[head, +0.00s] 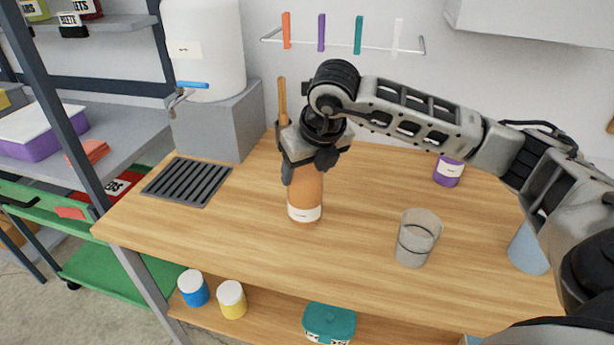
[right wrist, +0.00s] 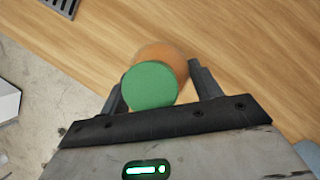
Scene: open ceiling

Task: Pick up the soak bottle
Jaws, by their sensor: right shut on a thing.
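An orange bottle (head: 304,195) with a white band label low on its body is upright at the wooden worktop. The label is too small to read. My right gripper (head: 307,170) is shut on the bottle's upper part from above. In the right wrist view the bottle's green cap (right wrist: 149,86) and orange body (right wrist: 170,57) show between the two fingers (right wrist: 160,88). I cannot tell whether the bottle's base touches the worktop. The gripper hides the bottle's top in the head view. My left gripper is not in view.
On the worktop (head: 255,240) are a clear glass (head: 418,240), a purple bottle (head: 448,172), a blue-grey cup (head: 527,250) and a dark drain grate (head: 187,181). A white tank (head: 203,50) with a tap stands behind. A wooden handle (head: 282,100) rises behind the gripper.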

